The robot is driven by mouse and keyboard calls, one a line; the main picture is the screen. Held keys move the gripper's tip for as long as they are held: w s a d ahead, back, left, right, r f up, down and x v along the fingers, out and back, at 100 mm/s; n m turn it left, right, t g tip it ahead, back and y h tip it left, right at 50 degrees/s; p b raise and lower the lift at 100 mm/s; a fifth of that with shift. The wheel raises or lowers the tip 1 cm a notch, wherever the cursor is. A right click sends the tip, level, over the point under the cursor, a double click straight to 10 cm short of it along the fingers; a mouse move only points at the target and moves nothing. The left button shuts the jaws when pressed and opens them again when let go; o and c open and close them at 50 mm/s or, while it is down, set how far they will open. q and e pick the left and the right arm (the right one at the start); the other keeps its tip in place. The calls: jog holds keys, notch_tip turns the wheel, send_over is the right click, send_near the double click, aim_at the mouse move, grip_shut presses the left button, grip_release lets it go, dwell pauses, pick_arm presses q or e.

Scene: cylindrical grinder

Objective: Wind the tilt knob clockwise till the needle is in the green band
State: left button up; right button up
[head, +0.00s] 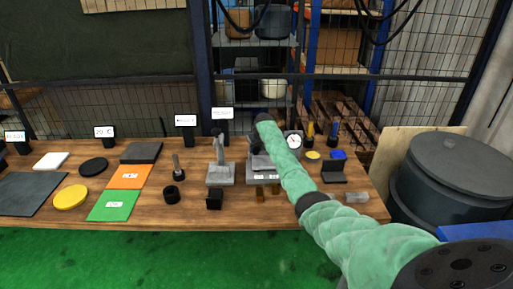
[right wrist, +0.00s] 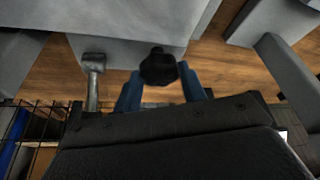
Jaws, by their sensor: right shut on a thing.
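The grey grinder fixture (head: 262,172) stands on the wooden bench right of centre in the head view. A round white dial gauge (head: 293,141) stands beside it. Its dark needle is too small to read, and I cannot make out a green band. The black lobed tilt knob (right wrist: 158,66) shows in the right wrist view against a grey block (right wrist: 125,50). My right gripper (right wrist: 160,82) has its blue fingers on either side of the knob and is shut on it. In the head view my right arm hides the knob. My left gripper is not in view.
A metal lever (right wrist: 93,80) stands close to the left finger in the wrist view. A grey stand (head: 220,172) is left of the fixture, and a dark angled block (head: 333,172) is to its right. Wire fencing (head: 270,105) runs behind the bench.

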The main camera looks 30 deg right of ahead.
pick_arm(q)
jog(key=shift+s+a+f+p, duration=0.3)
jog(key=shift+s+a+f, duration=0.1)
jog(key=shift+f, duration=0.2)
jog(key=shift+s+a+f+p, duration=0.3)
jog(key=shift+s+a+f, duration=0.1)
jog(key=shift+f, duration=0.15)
pick_arm(e)
jog(key=shift+a+m+h, duration=0.1)
jog(key=shift+m+h, duration=0.6)
jog(key=shift+m, duration=1)
jog(key=o, duration=1)
jog(key=shift+r, duration=0.1)
jog(key=shift+s+r+b, duration=0.25)
jog(key=shift+r+b, duration=0.1)
jog(key=shift+r, duration=0.2)
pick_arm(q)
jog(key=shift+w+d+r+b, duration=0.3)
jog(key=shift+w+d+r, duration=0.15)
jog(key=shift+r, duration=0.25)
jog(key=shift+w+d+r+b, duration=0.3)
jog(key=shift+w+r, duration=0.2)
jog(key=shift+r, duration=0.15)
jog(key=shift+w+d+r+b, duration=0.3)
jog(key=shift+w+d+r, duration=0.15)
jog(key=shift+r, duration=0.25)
pick_arm(e)
jog(key=shift+v, duration=3.2)
jog(key=shift+w+a, duration=0.1)
